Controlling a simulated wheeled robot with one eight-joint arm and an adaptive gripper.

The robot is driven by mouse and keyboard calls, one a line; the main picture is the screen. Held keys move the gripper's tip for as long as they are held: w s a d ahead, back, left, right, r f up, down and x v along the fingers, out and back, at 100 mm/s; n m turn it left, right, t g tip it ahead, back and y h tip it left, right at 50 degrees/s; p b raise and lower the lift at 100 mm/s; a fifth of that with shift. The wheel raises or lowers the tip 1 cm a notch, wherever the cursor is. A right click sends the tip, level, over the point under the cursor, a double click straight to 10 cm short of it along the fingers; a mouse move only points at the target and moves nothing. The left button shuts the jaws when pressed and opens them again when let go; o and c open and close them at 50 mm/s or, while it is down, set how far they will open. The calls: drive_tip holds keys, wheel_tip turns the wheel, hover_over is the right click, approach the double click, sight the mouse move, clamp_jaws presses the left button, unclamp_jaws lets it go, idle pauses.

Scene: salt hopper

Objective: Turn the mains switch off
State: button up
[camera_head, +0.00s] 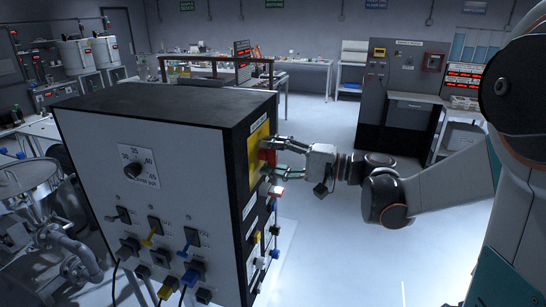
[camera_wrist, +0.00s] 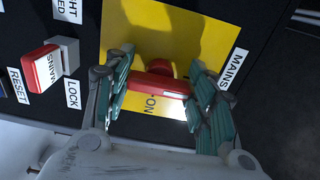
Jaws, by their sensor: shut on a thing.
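The mains switch has a red handle (camera_wrist: 160,84) on a yellow plate (camera_wrist: 190,32) labelled MAINS and ON. In the head view, the red handle (camera_head: 267,155) and yellow plate (camera_head: 258,136) are on the right side of a large grey and black cabinet (camera_head: 120,102). My gripper (camera_head: 277,159) reaches the handle from the right. In the wrist view, the fingers of my gripper (camera_wrist: 160,95) sit on both sides of the red handle and are shut on it. The handle lies beside the ON label. Parts of its ends are hidden by the fingers.
A second red switch (camera_wrist: 44,69) with LOCK and RESET labels sits left of the plate in the wrist view. Below the mains switch are several coloured plugs (camera_head: 256,237). The cabinet front carries a dial (camera_head: 133,170). The floor (camera_head: 345,245) right of the cabinet is clear.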

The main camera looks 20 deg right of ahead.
drive_tip(key=o, duration=1.1)
drive_tip(key=v, duration=1.2)
drive_tip(key=shift+a, duration=0.1)
